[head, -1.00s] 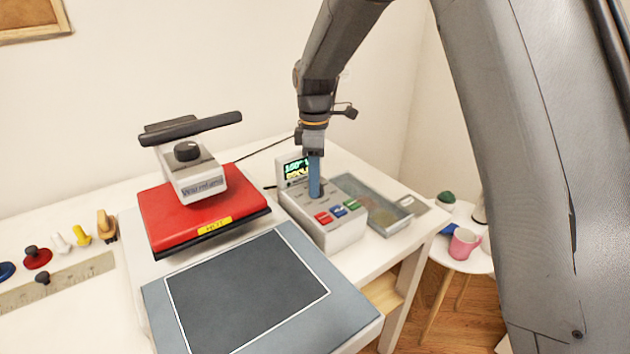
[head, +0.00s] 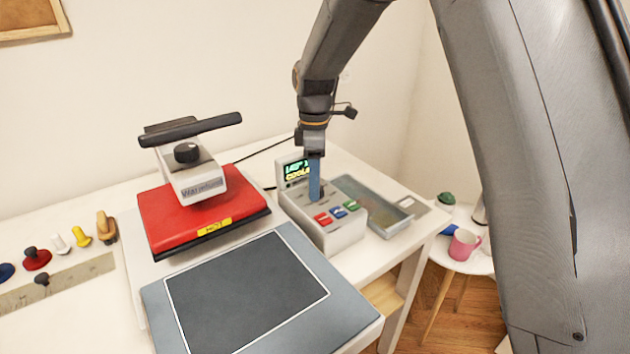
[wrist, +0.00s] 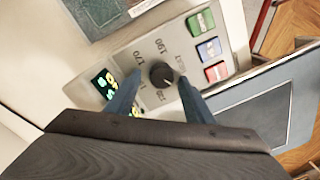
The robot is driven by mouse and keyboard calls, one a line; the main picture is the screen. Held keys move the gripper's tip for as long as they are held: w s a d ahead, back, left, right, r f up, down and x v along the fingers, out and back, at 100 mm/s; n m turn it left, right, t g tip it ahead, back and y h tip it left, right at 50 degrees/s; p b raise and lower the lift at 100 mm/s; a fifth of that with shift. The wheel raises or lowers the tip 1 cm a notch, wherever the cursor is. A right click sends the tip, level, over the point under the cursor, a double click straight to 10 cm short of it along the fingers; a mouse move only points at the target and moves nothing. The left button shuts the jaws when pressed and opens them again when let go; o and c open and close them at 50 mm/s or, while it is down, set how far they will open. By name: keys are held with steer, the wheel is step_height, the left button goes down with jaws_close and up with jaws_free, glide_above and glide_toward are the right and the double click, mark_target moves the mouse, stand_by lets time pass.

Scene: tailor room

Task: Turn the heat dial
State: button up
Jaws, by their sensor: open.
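The heat dial (wrist: 162,74) is a round black knob on the grey control box (head: 338,236), with printed numbers such as 170 and 190 around it. In the wrist view my gripper (wrist: 160,79) is open, with one blue finger on each side of the knob; I cannot tell if either touches it. In the head view my gripper (head: 315,197) points straight down over the box top and hides the knob. The box's small display (head: 295,170) shows green and yellow text, partly covered by the finger; the yellow word seems to begin "COOL".
Red, blue and green buttons (head: 338,212) sit in front of the dial. A red heat press (head: 190,215) with a black handle and a grey plate (head: 245,290) lie to the left. A shallow tray (head: 388,222) is close on the right.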

steer(key=shift+w+r+b, duration=0.15)
steer(key=shift+r+b, duration=0.45)
steer(key=shift+r, duration=1.4)
steer(key=shift+w+r+b, duration=0.15)
steer(key=shift+r+b, duration=0.4)
steer(key=shift+r, duration=1.4)
steer(key=s+d+f+m, duration=0.1)
steer(key=s+d+m, duration=0.1)
steer(key=s+d, duration=0.1)
steer(key=s+d+f+m, duration=0.2)
steer(key=s+d+m, duration=0.1)
steer(key=s+d+f+m, duration=0.2)
steer(key=s+d+m, duration=0.1)
steer(key=d, duration=0.1)
steer(key=shift+t, duration=0.4)
steer(key=s+d+f+m, duration=0.3)
steer(key=s+d+m, duration=0.1)
steer(key=s, duration=0.3)
steer(key=s+d+f+m+t, duration=0.1)
steer(key=s+d+f+m, duration=0.2)
steer(key=s+m, duration=0.2)
steer(key=s, duration=0.2)
steer(key=shift+s+d+m, duration=0.3)
steer(key=shift+d+m, duration=0.1)
